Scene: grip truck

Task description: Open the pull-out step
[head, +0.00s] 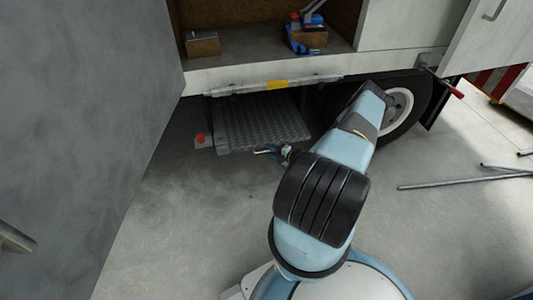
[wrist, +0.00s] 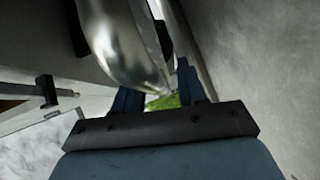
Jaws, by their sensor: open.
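The pull-out step (head: 262,118) is a grey ribbed metal plate below the truck's bed edge. It shows out from under the bed, with its near edge low over the floor. A red knob (head: 200,138) sits on a bracket at its left. My gripper (head: 258,152) is small in the head view, close to the step's near right corner and pointing left. I cannot tell if it touches the step. In the wrist view my gripper (wrist: 158,90) is open, with two dark blue fingers. A shiny curved metal part (wrist: 125,45) lies very close before them, and a green patch shows between them.
The truck's wheel (head: 405,110) is right of the step, partly behind my arm. A grey panel (head: 80,120) stands at the left. Metal tubes (head: 465,180) lie on the floor at the right. Boxes and tools (head: 308,35) sit in the compartment above.

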